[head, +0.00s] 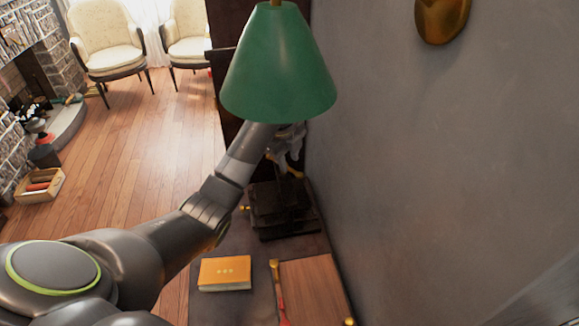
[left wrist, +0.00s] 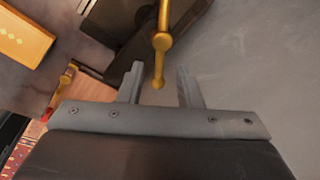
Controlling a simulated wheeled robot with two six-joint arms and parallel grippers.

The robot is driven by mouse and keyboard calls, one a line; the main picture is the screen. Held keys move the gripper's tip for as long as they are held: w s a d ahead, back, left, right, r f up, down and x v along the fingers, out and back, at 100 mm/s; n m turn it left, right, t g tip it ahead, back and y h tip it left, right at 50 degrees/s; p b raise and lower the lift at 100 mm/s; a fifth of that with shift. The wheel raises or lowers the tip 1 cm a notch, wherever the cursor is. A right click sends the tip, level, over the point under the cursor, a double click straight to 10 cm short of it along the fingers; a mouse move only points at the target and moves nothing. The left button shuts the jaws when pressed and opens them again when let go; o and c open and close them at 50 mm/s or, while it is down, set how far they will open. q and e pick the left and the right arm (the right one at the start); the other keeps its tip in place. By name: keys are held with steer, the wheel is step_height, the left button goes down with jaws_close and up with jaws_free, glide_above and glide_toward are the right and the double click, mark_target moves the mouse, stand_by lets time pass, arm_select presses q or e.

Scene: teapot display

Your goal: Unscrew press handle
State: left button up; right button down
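The dark press (head: 282,208) stands on the narrow table against the wall. Its brass handle (head: 294,173) shows as a small gold piece at the top of the press. In the left wrist view the handle (left wrist: 158,65) is a brass rod with a round knob and a ball end. My left gripper (head: 288,158) is over the press, partly hidden behind the lamp shade. In the left wrist view the left gripper (left wrist: 160,74) is open, with the handle's end between its two fingers and gaps on both sides. My right gripper is not in view.
A green lamp shade (head: 278,70) hangs over my left forearm. A yellow book (head: 225,272), a red-and-brass tool (head: 278,290) and a wooden board (head: 315,290) lie on the table. The grey wall (head: 450,180) bounds the right side.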

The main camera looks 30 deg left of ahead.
arm_select(q)
steer(key=shift+w+f, duration=0.25)
steer(key=shift+f, duration=0.95)
jaws_close()
steer(key=shift+d, duration=0.1)
